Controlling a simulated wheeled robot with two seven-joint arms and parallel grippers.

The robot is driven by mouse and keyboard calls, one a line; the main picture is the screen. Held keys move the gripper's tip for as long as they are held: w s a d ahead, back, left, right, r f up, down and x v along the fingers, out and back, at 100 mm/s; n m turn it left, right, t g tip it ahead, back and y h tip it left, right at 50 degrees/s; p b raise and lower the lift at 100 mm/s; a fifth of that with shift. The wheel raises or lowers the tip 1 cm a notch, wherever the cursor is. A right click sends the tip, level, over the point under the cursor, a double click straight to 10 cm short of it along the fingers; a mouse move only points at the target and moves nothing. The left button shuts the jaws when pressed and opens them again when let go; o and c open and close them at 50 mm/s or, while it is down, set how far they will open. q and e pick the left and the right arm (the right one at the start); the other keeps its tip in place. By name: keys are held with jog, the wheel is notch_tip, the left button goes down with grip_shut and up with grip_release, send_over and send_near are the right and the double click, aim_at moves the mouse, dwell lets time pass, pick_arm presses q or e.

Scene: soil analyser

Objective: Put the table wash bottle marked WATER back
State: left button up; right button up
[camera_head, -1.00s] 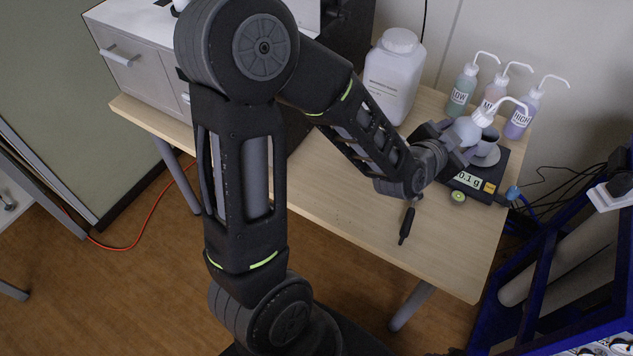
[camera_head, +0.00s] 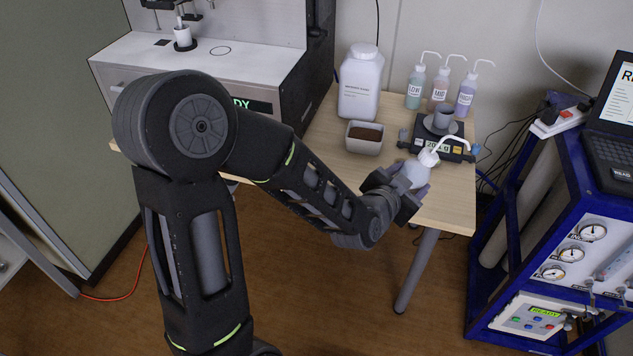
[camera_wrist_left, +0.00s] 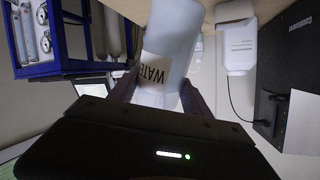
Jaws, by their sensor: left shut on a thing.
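The wash bottle marked WATER (camera_head: 414,174) is a pale bottle with a white cap and bent spout. My left gripper (camera_head: 408,190) is shut on it, near the table's right front edge. In the left wrist view the WATER label (camera_wrist_left: 153,74) on the bottle shows between the fingers (camera_wrist_left: 160,95). The bottle is in front of the black scale (camera_head: 455,148), which bears a grey cup (camera_head: 444,117). From the head view I cannot tell whether the bottle touches the table. My right gripper is not in view.
Three wash bottles, LOW (camera_head: 414,88), a middle one (camera_head: 440,86) and HIGH (camera_head: 466,94), stand at the table's back right. A white jug (camera_head: 360,88) and a tray of soil (camera_head: 352,140) are left of the scale. A blue-framed cart (camera_head: 480,300) stands at right.

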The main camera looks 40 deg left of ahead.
pick_arm(q)
jog(key=shift+w, duration=0.15)
jog(key=shift+a, duration=0.15)
jog(key=w+a+f+n+y+b, duration=0.1)
jog(key=w+a+n+y+b, duration=0.1)
jog(key=a+b, duration=0.3)
jog(key=w+a+n+y+b, duration=0.3)
jog(key=a+b, duration=0.2)
jog(key=a, duration=0.9)
jog(key=w+a+f+n+t+y+b, duration=0.1)
jog(key=a+b, duration=0.4)
jog(key=a, duration=0.5)
jog(key=shift+w+f+n+y, duration=0.3)
jog(key=shift+w+n+y, duration=0.5)
jog(key=shift+n, duration=0.4)
notch_tip(320, 180, down, 6)
jog(key=shift+f+b, duration=0.15)
jog(key=shift+b, duration=0.2)
